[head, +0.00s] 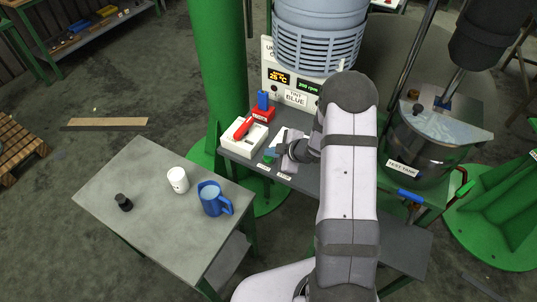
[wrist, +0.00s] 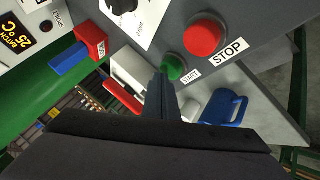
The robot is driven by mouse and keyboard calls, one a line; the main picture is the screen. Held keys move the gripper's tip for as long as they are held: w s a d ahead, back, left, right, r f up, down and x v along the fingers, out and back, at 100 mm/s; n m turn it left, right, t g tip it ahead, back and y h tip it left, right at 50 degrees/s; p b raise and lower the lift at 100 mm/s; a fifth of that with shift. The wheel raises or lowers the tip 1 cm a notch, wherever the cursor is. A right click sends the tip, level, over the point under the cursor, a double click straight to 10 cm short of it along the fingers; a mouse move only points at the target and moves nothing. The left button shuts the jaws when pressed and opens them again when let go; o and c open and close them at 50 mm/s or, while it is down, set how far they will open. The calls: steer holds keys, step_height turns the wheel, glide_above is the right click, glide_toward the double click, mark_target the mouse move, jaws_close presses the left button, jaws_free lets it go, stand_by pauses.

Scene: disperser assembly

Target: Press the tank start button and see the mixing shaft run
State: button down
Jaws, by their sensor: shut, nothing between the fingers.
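The green start button (wrist: 174,67), labelled START, is on a grey panel beside the larger red stop button (wrist: 204,36). My gripper (wrist: 165,76) is shut and empty, its tip at the left edge of the green button in the wrist view; I cannot tell whether it touches. In the head view my gripper (head: 284,160) is low over the grey control shelf, partly hidden by my arm. The steel tank (head: 432,150), labelled TEST TANK, stands at the right with the mixing shaft (head: 453,84) entering from above. I cannot tell whether the shaft turns.
A white panel with displays (head: 279,77) stands behind the shelf. A white unit with a red lever (head: 243,134) and a red-and-blue switch (head: 263,107) are left of my gripper. A table (head: 140,190) at left holds a white cup (head: 178,180), blue jug (head: 212,199) and black cylinder (head: 123,202).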

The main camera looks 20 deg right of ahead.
mark_target(271, 159)
steer(key=shift+r+p, duration=0.3)
steer(key=shift+r, duration=0.25)
steer(key=shift+r, duration=0.15)
step_height(271, 159, up, 5)
steer(key=p, duration=0.4)
stand_by(0.8)
steer(key=s+d+r+m+g+h+b, duration=0.25)
steer(key=s+r+m+h, duration=0.25)
steer(key=s+m, duration=0.25)
steer(key=s+a+r+m+g+b, duration=0.1)
steer(key=s+a+m+g, duration=0.1)
steer(key=s, duration=0.9)
steer(key=s+a+r+m+g, duration=0.1)
steer(key=s+a+m+g, duration=0.2)
steer(key=s, duration=0.7)
steer(key=shift+s+a+m+g+y+b, duration=0.35)
steer(key=shift+a+m+y, duration=0.05)
steer(key=shift+a+m, duration=0.6)
